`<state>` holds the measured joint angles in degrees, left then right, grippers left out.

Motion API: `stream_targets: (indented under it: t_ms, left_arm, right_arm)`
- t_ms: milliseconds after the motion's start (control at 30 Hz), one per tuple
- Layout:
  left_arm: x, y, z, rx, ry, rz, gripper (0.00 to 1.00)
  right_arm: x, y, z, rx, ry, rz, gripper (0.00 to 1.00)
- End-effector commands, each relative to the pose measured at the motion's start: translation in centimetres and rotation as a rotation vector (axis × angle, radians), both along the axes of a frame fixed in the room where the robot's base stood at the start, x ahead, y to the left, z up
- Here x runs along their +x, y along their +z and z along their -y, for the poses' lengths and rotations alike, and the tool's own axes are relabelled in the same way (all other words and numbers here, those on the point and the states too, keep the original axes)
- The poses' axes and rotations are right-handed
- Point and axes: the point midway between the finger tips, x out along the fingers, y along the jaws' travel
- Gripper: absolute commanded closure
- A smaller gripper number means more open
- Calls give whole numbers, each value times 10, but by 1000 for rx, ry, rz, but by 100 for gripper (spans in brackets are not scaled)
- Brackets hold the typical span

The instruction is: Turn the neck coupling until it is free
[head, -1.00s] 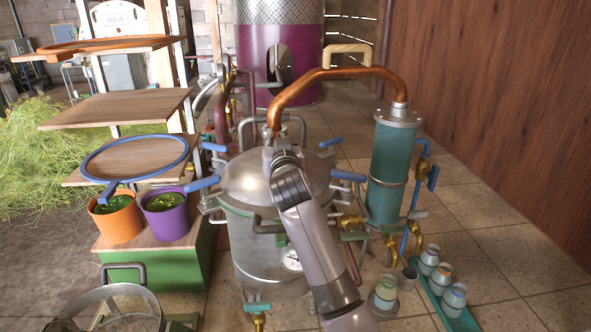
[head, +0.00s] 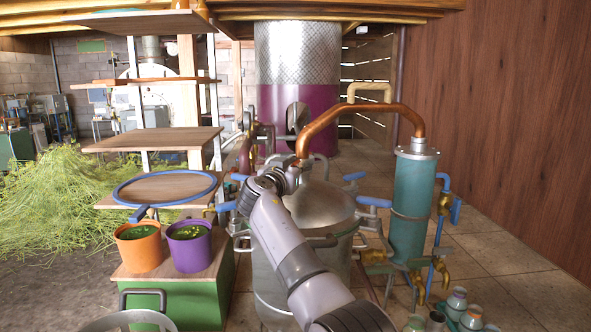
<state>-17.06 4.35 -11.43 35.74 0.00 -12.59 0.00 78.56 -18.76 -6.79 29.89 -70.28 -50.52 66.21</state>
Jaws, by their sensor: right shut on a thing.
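The still pot (head: 322,205) has a domed silver lid and stands in the middle of the head view. A copper pipe (head: 350,112) rises from its neck and arches right to the teal condenser column (head: 412,205). My right gripper (head: 292,172) is at the foot of the pipe, on top of the lid, and is shut on the neck coupling. The coupling is mostly hidden behind the gripper and wrist, so I cannot tell how loose it is. The pipe still meets the neck. My left gripper is not in view.
Blue-handled clamps (head: 374,202) stick out around the lid. At left are shelves (head: 152,140) with a blue hoop (head: 164,188), and orange (head: 140,250) and purple (head: 190,250) pots. Jars (head: 457,298) stand at lower right. The tiled floor (head: 515,270) at right is clear.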

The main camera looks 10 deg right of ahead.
Motion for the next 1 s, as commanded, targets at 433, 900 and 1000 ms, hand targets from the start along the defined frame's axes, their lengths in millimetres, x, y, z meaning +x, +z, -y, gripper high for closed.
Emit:
stream_targets:
  t_ms: [433, 900, 1000]
  left_arm:
    - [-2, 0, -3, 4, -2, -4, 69]
    - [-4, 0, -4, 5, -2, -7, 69]
    - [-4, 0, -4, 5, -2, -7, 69]
  right_arm:
    - [1, 3, -1, 1, -35, 5, 100]
    - [1, 3, 0, -1, -35, 6, 76]
    - [1, 3, 0, -1, -36, 6, 70]
